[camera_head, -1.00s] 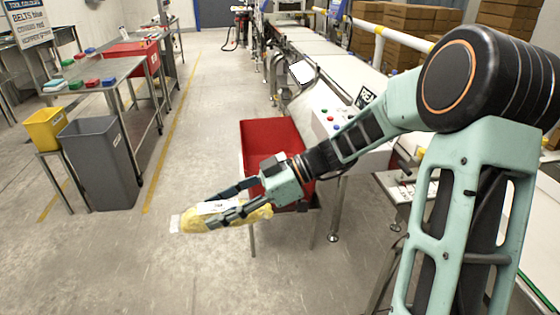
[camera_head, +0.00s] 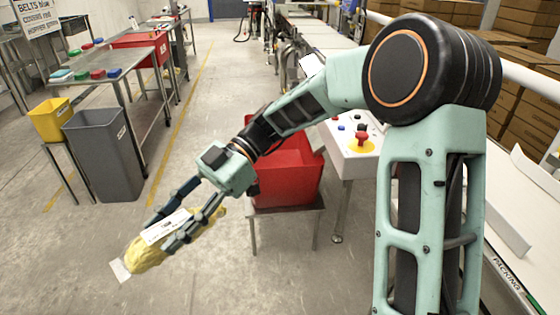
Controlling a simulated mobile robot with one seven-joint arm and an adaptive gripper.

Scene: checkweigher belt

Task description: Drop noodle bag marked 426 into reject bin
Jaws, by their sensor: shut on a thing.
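My gripper (camera_head: 172,232) is shut on a yellow noodle bag (camera_head: 147,257) with a white label. It holds the bag tilted in the air over the grey floor, at the lower left. The label's marking is too small to read. A red bin (camera_head: 290,187) stands on a low metal stand right of my gripper, with my forearm passing in front of its left part. The bag is outside the red bin, to its left and apart from it. I cannot read any sign showing which bin is the reject bin.
A control box (camera_head: 352,146) with coloured buttons stands right of the red bin. A grey bin (camera_head: 103,160) and a yellow bin (camera_head: 50,121) stand at the left by a metal table (camera_head: 112,60). Another red container (camera_head: 135,52) is farther back. The floor between is clear.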

